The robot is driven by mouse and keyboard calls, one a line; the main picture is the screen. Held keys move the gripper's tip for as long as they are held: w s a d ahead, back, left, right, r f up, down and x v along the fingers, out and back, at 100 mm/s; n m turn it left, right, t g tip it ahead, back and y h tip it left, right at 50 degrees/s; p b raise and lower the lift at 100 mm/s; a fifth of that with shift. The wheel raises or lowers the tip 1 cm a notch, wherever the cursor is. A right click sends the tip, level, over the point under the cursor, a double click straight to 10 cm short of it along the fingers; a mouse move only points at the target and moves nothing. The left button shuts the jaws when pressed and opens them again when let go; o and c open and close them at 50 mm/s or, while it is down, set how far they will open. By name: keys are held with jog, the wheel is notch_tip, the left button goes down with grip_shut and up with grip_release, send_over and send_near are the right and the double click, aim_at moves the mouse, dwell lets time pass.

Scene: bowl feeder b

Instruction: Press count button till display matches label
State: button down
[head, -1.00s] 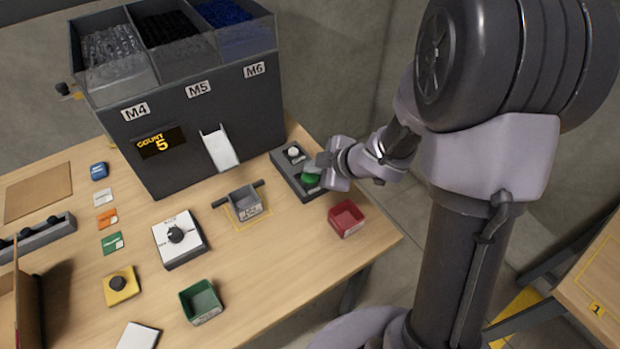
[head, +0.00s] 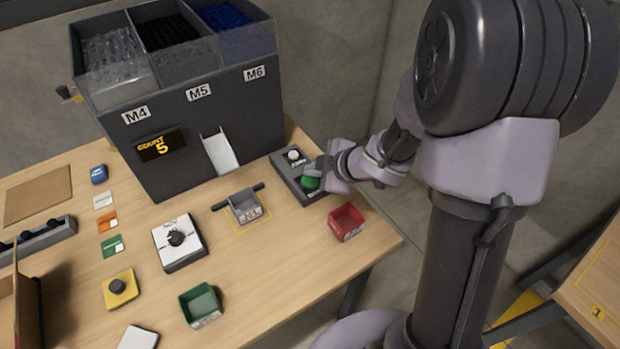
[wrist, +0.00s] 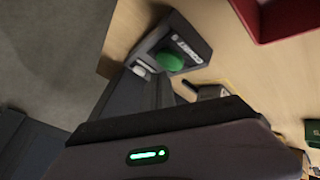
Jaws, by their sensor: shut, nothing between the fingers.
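A dark button box (head: 287,178) sits at the table's right edge with a white button (head: 293,155) at the back and a green button (head: 310,182) in front. The display (head: 161,146) on the feeder reads COUNT 5. My gripper (head: 318,168) is shut and empty, at the box's right side close to the green button; I cannot tell whether it touches. The wrist view shows the green button (wrist: 169,62), with the white button (wrist: 143,70) partly hidden. A grey tray (head: 244,206) bears a label whose text I cannot read.
The feeder (head: 210,130) carries bins marked M4, M5 and M6 above a white chute (head: 220,152). A red bin (head: 346,222) stands just in front of the button box.

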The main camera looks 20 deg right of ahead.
aim_at(313, 181)
dwell(0.8)
jog(key=shift+f, duration=0.4)
jog(key=shift+f+b, duration=0.45)
jog(key=shift+b, duration=0.15)
jog(key=shift+r, duration=0.1)
dwell(0.5)
jog(key=shift+r+p, duration=0.8)
jog(key=shift+p, duration=0.2)
notch_tip(313, 181, up, 5)
jog(key=p, duration=0.5)
jog(key=shift+r, duration=0.1)
